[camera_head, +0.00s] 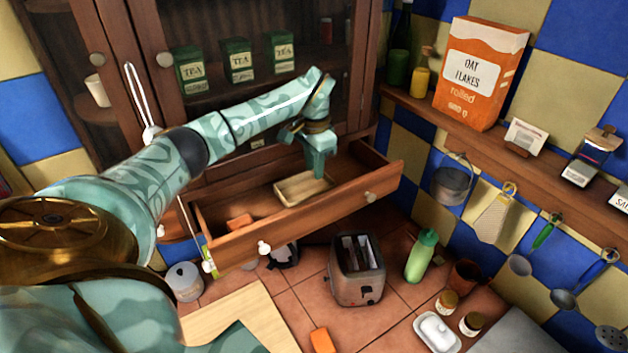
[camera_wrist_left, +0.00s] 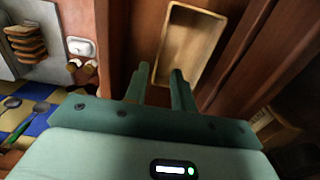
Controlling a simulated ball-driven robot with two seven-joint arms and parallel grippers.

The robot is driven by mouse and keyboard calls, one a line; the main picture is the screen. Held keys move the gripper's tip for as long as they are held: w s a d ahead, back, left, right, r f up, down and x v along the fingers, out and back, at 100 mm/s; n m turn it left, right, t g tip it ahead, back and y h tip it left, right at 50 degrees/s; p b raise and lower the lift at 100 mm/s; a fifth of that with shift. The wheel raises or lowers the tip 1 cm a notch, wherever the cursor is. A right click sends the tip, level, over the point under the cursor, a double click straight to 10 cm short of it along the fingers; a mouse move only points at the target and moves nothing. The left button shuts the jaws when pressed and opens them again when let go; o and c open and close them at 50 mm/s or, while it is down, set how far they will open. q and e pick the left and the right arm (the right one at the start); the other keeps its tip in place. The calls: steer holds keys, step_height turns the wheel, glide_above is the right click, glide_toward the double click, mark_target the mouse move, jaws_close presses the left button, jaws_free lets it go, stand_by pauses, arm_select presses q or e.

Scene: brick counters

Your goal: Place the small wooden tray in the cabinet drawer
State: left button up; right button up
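The small wooden tray (camera_head: 297,190) lies in the open cabinet drawer (camera_head: 310,222), toward the drawer's right half. It also shows in the left wrist view (camera_wrist_left: 189,40), just beyond the fingertips. My left gripper (camera_head: 318,166) points down over the tray's back right part. In the left wrist view its fingers (camera_wrist_left: 160,72) are apart, with one edge of the tray showing between them. Contact with the tray is hard to tell. My right gripper is not in view.
An orange block (camera_head: 240,221) lies in the drawer's left part. A toaster (camera_head: 357,270) and a green bottle (camera_head: 421,255) stand on the tiled counter below the drawer. Tea tins (camera_head: 238,61) stand on the cabinet shelf behind my left arm. A wall shelf (camera_head: 520,150) runs along the right.

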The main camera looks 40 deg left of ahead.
arm_select(q)
steer(key=shift+r, duration=1.75)
